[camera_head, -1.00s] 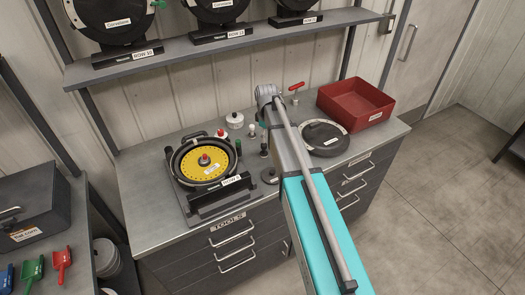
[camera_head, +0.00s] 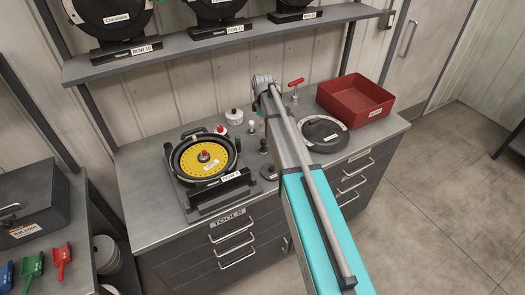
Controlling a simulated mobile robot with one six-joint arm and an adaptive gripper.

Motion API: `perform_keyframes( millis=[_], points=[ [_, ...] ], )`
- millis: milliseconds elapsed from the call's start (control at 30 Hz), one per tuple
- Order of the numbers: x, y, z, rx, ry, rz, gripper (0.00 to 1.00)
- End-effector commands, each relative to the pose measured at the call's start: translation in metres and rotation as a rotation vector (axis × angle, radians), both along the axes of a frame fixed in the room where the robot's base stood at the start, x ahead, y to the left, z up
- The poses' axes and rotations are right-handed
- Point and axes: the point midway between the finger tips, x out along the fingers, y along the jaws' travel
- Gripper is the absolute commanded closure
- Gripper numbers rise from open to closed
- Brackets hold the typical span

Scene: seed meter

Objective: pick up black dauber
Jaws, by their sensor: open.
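A small dark upright piece, which looks like the black dauber (camera_head: 263,146), stands on the grey workbench (camera_head: 150,150), right of the seed meter and just left of my arm. It is small in the picture, so its detail is unclear. My arm reaches over the bench from the lower right, with its grey wrist above and behind the dauber in the picture. My gripper's fingers are hidden by the arm, so I cannot see how they stand to the dauber.
The seed meter with its yellow plate (camera_head: 203,157) stands on the left. A black disc (camera_head: 322,132) and red bin (camera_head: 355,101) lie right. A shelf (camera_head: 210,46) hangs above.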

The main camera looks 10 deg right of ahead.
Motion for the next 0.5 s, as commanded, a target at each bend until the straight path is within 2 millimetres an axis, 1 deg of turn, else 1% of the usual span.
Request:
perform_keyframes(
  millis=[33,500],
  points=[
    [0.000,0.000,-0.008,0.000,0.000,0.000,0.33],
    [0.001,0.000,-0.044,0.000,0.000,0.001,0.33]
  ],
)
